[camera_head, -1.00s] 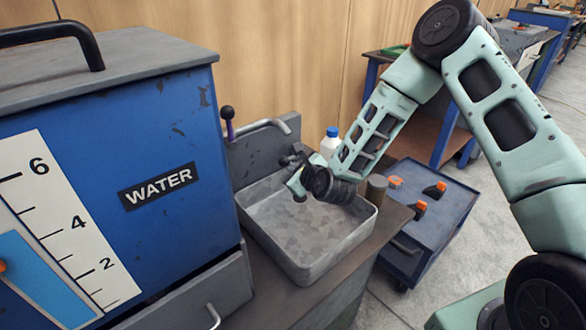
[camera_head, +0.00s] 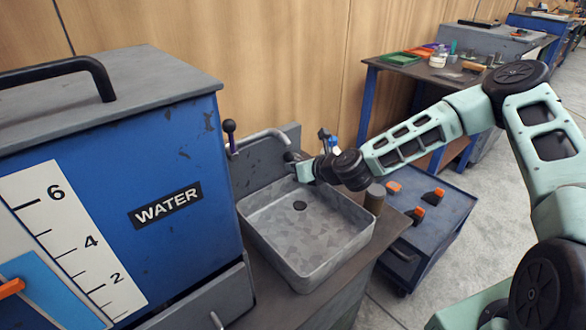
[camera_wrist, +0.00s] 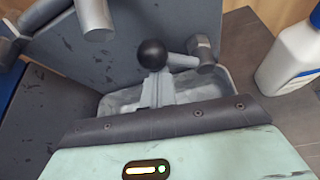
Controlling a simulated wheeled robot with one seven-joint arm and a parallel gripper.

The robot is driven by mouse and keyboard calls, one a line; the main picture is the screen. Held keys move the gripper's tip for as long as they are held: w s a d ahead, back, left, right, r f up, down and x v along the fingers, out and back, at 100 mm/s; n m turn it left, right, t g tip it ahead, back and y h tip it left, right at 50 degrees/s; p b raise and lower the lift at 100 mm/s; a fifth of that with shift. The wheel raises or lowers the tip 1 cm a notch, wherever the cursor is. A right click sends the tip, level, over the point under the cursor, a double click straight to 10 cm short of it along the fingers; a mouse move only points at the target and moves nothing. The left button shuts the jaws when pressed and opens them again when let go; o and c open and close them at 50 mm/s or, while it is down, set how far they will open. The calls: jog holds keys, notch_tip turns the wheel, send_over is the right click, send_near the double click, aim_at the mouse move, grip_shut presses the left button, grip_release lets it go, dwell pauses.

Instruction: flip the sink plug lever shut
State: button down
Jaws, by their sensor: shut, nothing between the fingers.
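The plug lever shows in the wrist view as a black ball knob (camera_wrist: 152,54) on a short grey bar that runs right to a bracket (camera_wrist: 203,50) at the sink's back wall. My gripper (camera_wrist: 157,82) is shut and empty, its grey fingers just below the knob in that view. I cannot tell whether they touch it. In the head view my gripper (camera_head: 293,158) is at the back right of the grey sink basin (camera_head: 275,262), and it and the wrist largely hide the lever.
A curved tap (camera_head: 265,134) and a purple-stemmed lever (camera_head: 229,129) stand behind the basin. A blue WATER tank (camera_head: 150,150) stands left. A white bottle (camera_wrist: 290,58) is close right in the wrist view. A brown cylinder (camera_head: 374,199) is right of the basin.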

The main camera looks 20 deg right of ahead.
jog(key=shift+w+d+r+m+g+y+p, duration=0.1)
jog(key=shift+w+d+r+m+y+p, duration=0.15)
jog(key=shift+d+r+m+y+p, duration=0.45)
jog(key=shift+w+d+r+m+g+y+p, duration=0.1)
jog(key=shift+w+d+r+m+y+p, duration=0.25)
jog(key=shift+m+y, duration=0.8)
jog(key=shift+w+d+r+m+g+y+p, duration=0.1)
jog(key=shift+d+r+m+y+p, duration=0.4)
jog(key=shift+m, duration=0.85)
jog(key=shift+d, duration=0.2)
jog(key=shift+f, duration=0.1)
